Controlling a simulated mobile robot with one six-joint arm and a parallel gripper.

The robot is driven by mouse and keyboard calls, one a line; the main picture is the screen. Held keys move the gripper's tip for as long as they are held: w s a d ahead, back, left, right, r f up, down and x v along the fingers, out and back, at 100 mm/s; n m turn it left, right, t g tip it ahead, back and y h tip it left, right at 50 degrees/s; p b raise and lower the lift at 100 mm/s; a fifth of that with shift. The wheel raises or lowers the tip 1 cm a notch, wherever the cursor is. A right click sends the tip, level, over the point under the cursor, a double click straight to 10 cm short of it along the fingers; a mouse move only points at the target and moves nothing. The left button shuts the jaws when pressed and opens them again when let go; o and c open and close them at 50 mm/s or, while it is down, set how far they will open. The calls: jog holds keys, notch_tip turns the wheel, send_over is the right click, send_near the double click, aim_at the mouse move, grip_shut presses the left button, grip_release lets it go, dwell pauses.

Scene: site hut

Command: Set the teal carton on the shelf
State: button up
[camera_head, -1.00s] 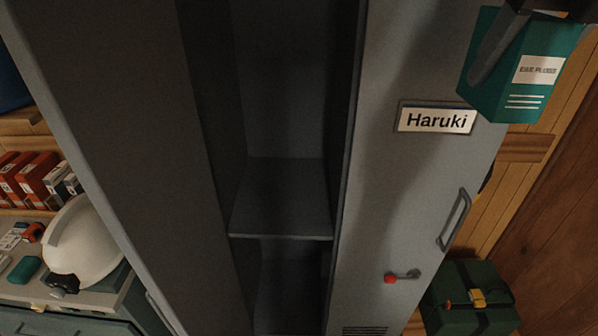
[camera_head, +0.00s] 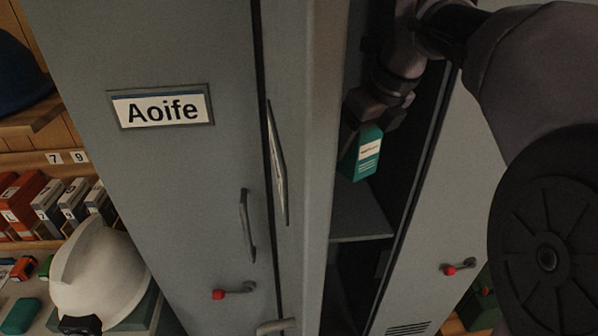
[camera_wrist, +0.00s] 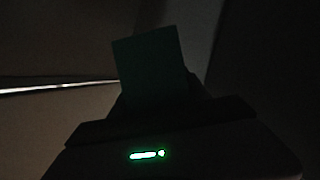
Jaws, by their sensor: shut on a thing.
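The teal carton (camera_head: 362,158) with a white label hangs below my gripper (camera_head: 368,122) inside the open grey locker. My gripper is shut on its top. The carton is slightly tilted in the picture and appears to be above the grey shelf (camera_head: 358,222). I cannot tell how large the gap below it is. In the dark wrist view, the carton (camera_wrist: 150,68) is a dim block beyond my gripper (camera_wrist: 160,108).
A door with a red-knobbed latch (camera_head: 457,267) is on the right. A white helmet (camera_head: 98,275) and several small boxes (camera_head: 50,205) are at the left.

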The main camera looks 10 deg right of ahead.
jog(key=s+d+f+m+p, duration=0.1)
jog(key=d+f, duration=0.1)
jog(key=f, duration=0.5)
jog(key=d+f+p, duration=0.1)
jog(key=d+f, duration=0.1)
jog(key=f, duration=0.5)
jog(key=w+a, duration=0.1)
jog(key=w, duration=0.3)
jog(key=w+a, duration=0.2)
jog(key=w, duration=0.3)
jog(key=w+a+f+b, duration=0.1)
jog(key=w+a, duration=0.1)
jog(key=w, duration=0.3)
jog(key=shift+w+a+f, duration=0.1)
jog(key=shift+w+a, duration=0.05)
jog(key=shift+w, duration=0.05)
notch_tip(320, 180, down, 4)
jog(key=shift+w+r+b, duration=0.1)
jog(key=shift+b, duration=0.9)
jog(key=shift+r, duration=0.2)
jog(key=shift+f, duration=0.15)
jog(key=o, duration=1.5)
